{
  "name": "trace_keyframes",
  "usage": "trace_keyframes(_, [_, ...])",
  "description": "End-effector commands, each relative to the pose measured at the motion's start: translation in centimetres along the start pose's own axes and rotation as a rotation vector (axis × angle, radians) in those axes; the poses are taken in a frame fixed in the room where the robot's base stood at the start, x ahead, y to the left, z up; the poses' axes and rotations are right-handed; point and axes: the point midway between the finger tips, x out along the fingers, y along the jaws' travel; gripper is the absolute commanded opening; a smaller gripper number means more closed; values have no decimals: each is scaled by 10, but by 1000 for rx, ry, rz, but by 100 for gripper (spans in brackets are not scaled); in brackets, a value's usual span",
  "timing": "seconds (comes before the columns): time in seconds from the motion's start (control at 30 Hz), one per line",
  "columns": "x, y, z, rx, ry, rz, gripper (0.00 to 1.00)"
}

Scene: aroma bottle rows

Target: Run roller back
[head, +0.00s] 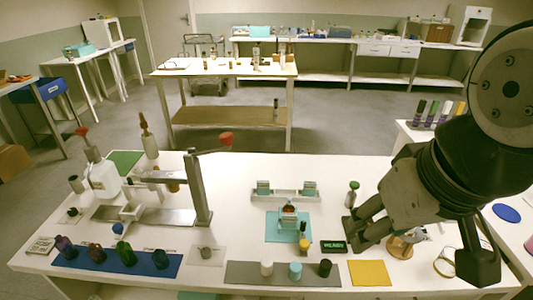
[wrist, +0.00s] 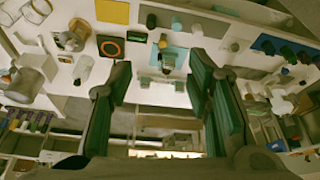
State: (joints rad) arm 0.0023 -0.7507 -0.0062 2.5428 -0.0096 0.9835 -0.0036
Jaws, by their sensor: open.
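A small device with a red-brown top part (head: 288,214) stands on a teal mat (head: 273,229) in the middle of the white table. It is probably the roller, but its parts are too small to tell apart. In the wrist view the device (wrist: 167,61) shows beyond and between my fingers. My gripper (head: 356,233) is open and empty, right of the mat in the head view and above the table. Its two dark green-padded fingers (wrist: 160,66) are wide apart in the wrist view. A small yellow-bodied bottle (head: 305,246) stands at the mat's front edge.
A black display with green text (head: 333,246) lies between mat and gripper. A pale rack (head: 286,194) stands behind the mat. A green-topped bottle (head: 353,192) is behind my gripper.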

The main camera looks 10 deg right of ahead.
Motion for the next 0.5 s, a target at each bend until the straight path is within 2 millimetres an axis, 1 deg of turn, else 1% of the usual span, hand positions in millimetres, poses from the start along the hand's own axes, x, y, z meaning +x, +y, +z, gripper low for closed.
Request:
trace_keyframes(0.37, [0,0,0,1,-1,0,46])
trace_keyframes(0.47, [4,0,-5,22,-11,0,46])
trace_keyframes(0.5, [8,0,-10,41,-20,0,46])
